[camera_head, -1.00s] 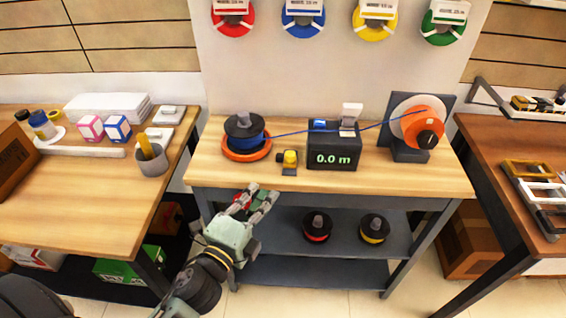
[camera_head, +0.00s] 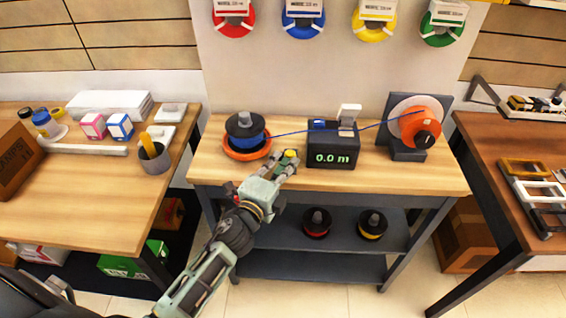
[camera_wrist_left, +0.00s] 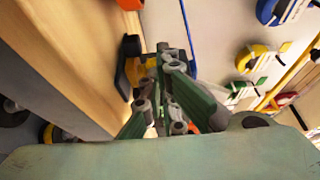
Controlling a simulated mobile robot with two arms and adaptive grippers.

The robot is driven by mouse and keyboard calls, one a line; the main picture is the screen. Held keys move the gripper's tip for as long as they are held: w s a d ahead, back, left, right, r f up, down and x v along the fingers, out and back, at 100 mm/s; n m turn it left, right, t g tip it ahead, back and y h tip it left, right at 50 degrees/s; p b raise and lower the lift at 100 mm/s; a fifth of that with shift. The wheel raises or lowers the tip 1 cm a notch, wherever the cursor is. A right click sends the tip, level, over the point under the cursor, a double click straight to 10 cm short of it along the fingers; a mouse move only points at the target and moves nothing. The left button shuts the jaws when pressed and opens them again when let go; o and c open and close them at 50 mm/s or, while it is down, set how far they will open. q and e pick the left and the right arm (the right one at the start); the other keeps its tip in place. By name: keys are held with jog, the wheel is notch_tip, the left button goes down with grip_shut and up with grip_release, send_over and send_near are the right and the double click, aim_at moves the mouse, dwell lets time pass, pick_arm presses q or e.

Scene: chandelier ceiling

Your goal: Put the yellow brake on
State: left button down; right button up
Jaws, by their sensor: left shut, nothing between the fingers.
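The small yellow brake (camera_head: 291,154) sits on the wooden bench between the blue cable spool (camera_head: 250,138) and the length counter, mostly hidden behind my left gripper (camera_head: 286,163). In the left wrist view, the yellow brake (camera_wrist_left: 143,69) shows with its dark base, partly covered by the fingers. My left gripper is shut with nothing in it, its fingertips right at the brake. I cannot tell whether they touch it. A blue cable runs from the spool past the counter to the orange and white reel (camera_head: 418,126). My right gripper is not in view.
The black counter (camera_head: 333,150) reads 0.0 m, close right of my fingertips. The spool stands on an orange ring (camera_head: 240,155) to the left. The front of the wooden bench (camera_head: 400,178) is clear. Red and yellow spools lie on the shelf below.

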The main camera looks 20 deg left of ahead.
aim_at(283, 153)
pick_arm(q)
jog(key=w, duration=0.2)
jog(key=w+a, duration=0.1)
jog(key=w, duration=0.1)
jog(key=shift+a, duration=0.1)
jog(key=shift+s+r, duration=0.1)
jog(key=shift+s, duration=0.05)
